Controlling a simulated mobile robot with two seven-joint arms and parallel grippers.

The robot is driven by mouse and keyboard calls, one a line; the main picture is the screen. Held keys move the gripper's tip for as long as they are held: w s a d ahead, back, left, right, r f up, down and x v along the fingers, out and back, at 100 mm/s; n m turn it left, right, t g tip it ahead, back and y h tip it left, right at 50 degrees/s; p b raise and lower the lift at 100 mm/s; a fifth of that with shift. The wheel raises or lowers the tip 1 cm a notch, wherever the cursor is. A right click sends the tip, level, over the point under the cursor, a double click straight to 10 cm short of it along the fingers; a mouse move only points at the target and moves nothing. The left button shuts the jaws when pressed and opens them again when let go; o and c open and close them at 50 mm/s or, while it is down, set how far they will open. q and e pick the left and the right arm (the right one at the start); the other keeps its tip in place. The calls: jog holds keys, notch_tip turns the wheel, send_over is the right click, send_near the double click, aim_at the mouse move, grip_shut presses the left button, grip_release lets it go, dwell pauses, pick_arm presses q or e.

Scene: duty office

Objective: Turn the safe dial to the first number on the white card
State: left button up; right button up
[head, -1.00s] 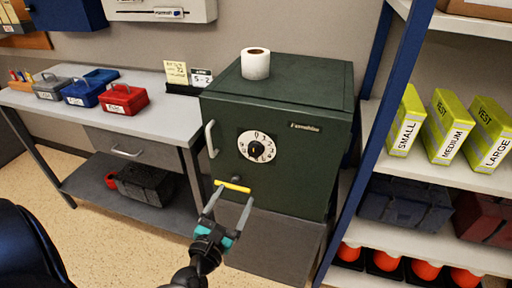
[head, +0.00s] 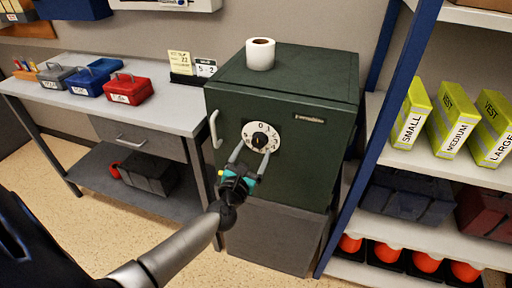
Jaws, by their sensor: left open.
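The dark green safe (head: 295,175) stands on a grey base, its door facing me. Its white dial (head: 260,126) has black figures, a 0 near the top and a black centre knob (head: 259,140). My left gripper (head: 253,150) is open and empty in front of the lower part of the dial. Its fingers hide some figures, and contact cannot be told. The white card (head: 205,68), reading "5 - 2", stands on a black holder left of the safe. A yellow card (head: 180,63) with small writing is beside it. My right gripper is not in view.
A white roll (head: 261,54) stands on the safe. A pale door handle (head: 215,129) is left of the dial. The grey desk (head: 160,112) holds several cash boxes. A shelf with vest boxes (head: 451,124) stands close on the right.

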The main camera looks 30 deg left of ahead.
aim_at(259, 141)
pick_arm(q)
jog(key=shift+x, duration=1.35)
grip_shut()
